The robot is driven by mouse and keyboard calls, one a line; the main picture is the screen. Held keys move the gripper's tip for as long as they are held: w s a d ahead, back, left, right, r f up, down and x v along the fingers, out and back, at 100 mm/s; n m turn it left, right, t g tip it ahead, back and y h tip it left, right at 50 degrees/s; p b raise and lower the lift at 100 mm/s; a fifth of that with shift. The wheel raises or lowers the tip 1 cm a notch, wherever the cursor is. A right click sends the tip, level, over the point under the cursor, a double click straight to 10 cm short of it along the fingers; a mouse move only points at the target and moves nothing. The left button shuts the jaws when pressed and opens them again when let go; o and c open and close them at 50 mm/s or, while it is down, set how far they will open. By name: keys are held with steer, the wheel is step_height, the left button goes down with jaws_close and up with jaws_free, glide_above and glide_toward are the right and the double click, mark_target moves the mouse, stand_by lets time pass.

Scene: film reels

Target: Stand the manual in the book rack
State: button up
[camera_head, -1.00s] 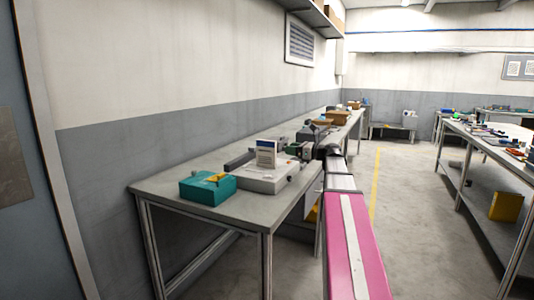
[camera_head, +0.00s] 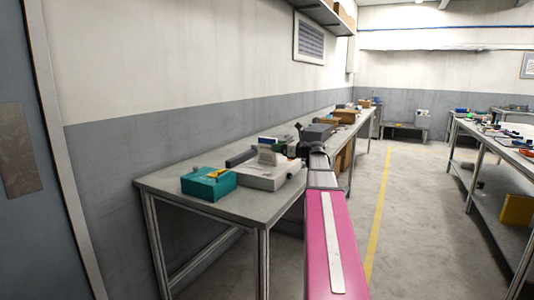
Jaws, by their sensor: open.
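A small pale booklet, which looks like the manual (camera_head: 267,157), is on or just above a light grey box-shaped unit (camera_head: 262,180) on the left bench. It looks tilted, with its upper edge low. My gripper (camera_head: 291,150) is small and dark in this view, at the end of my pink arm, just right of the booklet. It is open. I cannot tell whether its fingers touch the booklet. I cannot make out the book rack for certain; a dark grey low piece (camera_head: 240,158) lies behind the unit.
A teal box (camera_head: 208,184) with a yellow item (camera_head: 217,173) on it sits on the near part of the bench (camera_head: 160,184). A dark grey machine (camera_head: 318,132) stands farther along. Another cluttered bench (camera_head: 500,145) is at right. The floor between, with a yellow line (camera_head: 379,205), is clear.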

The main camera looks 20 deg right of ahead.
mark_target(259, 139)
steer(key=x, duration=0.5)
steer(key=shift+w+d+r, duration=0.15)
steer(key=shift+w+r, duration=0.05)
jaws_close()
steer(key=shift+r, duration=0.9)
step_height(259, 139, up, 3)
steer(key=shift+s+f, duration=0.1)
steer(key=shift+f, duration=0.05)
steer(key=s+a+r, duration=0.3)
steer(key=a+r, duration=0.3)
steer(key=a, duration=0.5)
steer(key=shift+s+r, duration=0.25)
steer(key=shift+s, duration=0.1)
